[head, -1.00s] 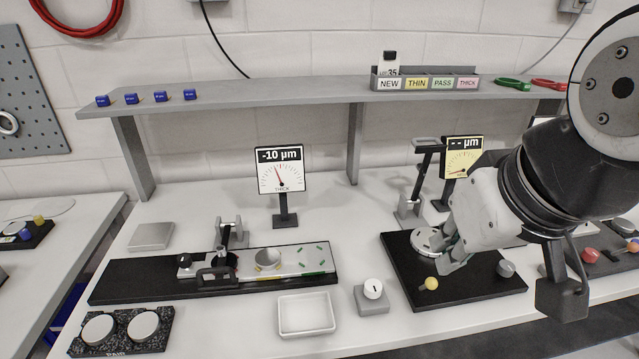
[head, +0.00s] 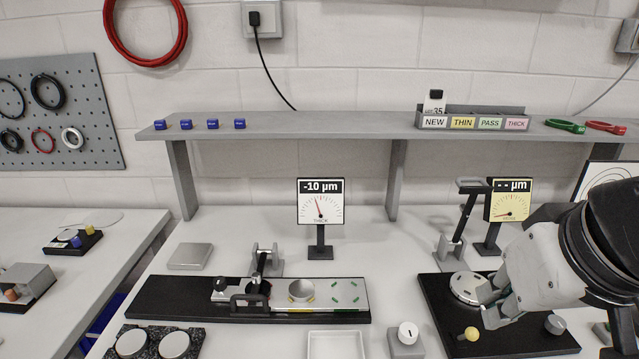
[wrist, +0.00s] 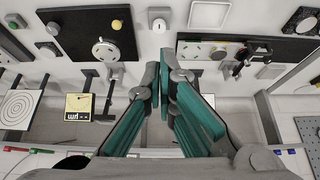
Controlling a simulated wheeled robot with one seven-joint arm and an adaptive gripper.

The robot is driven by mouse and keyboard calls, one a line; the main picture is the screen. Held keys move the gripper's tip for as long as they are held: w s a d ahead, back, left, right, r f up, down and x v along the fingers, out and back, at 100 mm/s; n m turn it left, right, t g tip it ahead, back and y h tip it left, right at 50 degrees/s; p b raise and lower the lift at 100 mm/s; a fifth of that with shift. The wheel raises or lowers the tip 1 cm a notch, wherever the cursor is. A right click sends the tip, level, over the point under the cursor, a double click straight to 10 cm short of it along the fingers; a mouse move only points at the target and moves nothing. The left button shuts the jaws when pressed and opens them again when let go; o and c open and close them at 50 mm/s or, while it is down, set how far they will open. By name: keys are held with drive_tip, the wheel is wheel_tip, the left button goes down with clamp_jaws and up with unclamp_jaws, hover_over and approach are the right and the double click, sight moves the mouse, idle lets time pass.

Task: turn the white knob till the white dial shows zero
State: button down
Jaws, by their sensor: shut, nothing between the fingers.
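The white knob (head: 407,334) sits on a small grey block on the bench, with a dark mark on its top. It also shows in the wrist view (wrist: 159,25), beyond my fingertips. The white dial (head: 320,207) stands on a black post behind the left fixture and reads -10 µm, with THICK below its scale. My gripper (head: 484,304) is shut and empty. In the head view it overlaps the right black fixture, right of the knob and apart from it. In the wrist view its fingertips (wrist: 163,66) are together with nothing between them.
A yellow dial (head: 506,200) reading "-- µm" stands behind the right black fixture (head: 445,318). A white tray (head: 337,335) lies left of the knob. The left fixture (head: 170,298) holds a metal ring. A shelf (head: 345,119) runs along the back.

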drive_tip(key=c, duration=2)
unclamp_jaws()
drive_tip(key=o, duration=0.5)
drive_tip(key=shift+w, duration=0.25)
drive_tip(key=o, duration=0.3)
drive_tip(key=w+m, duration=0.1)
drive_tip(key=w+m+g, duration=0.1)
drive_tip(key=w, duration=0.1)
drive_tip(key=w+f+y, duration=0.1)
drive_tip(key=shift+w+a+m+g+p, duration=0.25)
drive_tip(key=shift+w+m+g+p, duration=0.05)
drive_tip(key=shift+w+m, duration=0.1)
drive_tip(key=shift+o, duration=0.2)
drive_tip(key=m+g+h+p, duration=0.1)
drive_tip(key=m+g, duration=0.3)
drive_tip(key=m, duration=0.6)
hover_over(411, 329)
wheel_tip(411, 329, down, 16)
wheel_tip(411, 329, down, 13)
drive_tip(key=shift+r+p, duration=0.1)
drive_tip(key=shift+p, duration=0.25)
drive_tip(key=c, duration=1.1)
